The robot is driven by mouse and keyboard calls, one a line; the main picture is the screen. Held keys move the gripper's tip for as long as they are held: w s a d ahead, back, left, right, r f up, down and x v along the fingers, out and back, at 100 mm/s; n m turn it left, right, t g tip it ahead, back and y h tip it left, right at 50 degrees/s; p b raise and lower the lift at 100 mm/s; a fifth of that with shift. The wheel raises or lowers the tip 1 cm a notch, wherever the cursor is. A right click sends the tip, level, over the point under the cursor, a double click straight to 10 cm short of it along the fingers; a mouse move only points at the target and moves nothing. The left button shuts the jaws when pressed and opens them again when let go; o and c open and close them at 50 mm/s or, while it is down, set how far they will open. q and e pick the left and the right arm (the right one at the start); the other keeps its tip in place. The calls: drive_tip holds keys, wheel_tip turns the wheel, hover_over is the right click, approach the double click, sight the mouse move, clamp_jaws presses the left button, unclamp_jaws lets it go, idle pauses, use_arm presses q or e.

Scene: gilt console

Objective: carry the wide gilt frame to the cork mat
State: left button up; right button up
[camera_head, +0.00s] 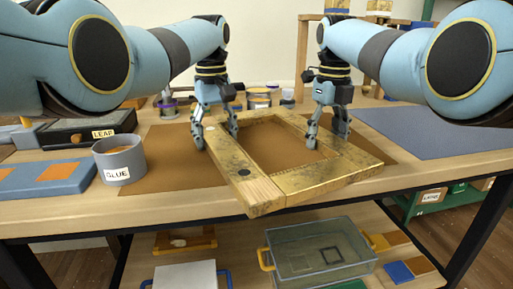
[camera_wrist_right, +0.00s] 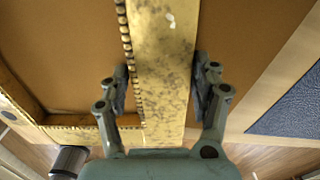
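The wide gilt frame (camera_head: 258,186) is a mottled gold rectangle with an open middle, above the brown cork-coloured mat (camera_head: 165,172). Its near left corner reaches past the table's front edge. My left gripper (camera_head: 215,143) is astride the frame's left bar, one finger on each side. My right gripper (camera_head: 326,140) is astride the right bar. Whether the frame touches the mat is hard to tell.
A blue-grey mat (camera_head: 430,132) lies to the right. A grey GLUE tub (camera_head: 120,162), a blue board (camera_head: 45,180) and a dark LEAF box (camera_head: 75,132) stand left. Several small jars (camera_head: 258,98) line the back. A clear bin (camera_head: 320,252) sits on the lower shelf.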

use_arm(q)
drive_tip(key=shift+o, duration=1)
drive_tip(key=shift+r, duration=0.15)
use_arm(e)
drive_tip(key=shift+o, duration=1)
drive_tip(key=shift+r, duration=0.15)
drive_tip(key=shift+r, duration=0.25)
use_arm(q)
wheel_tip(320, 180, up, 12)
use_arm(e)
wheel_tip(320, 180, up, 12)
drive_tip(key=shift+f, duration=0.25)
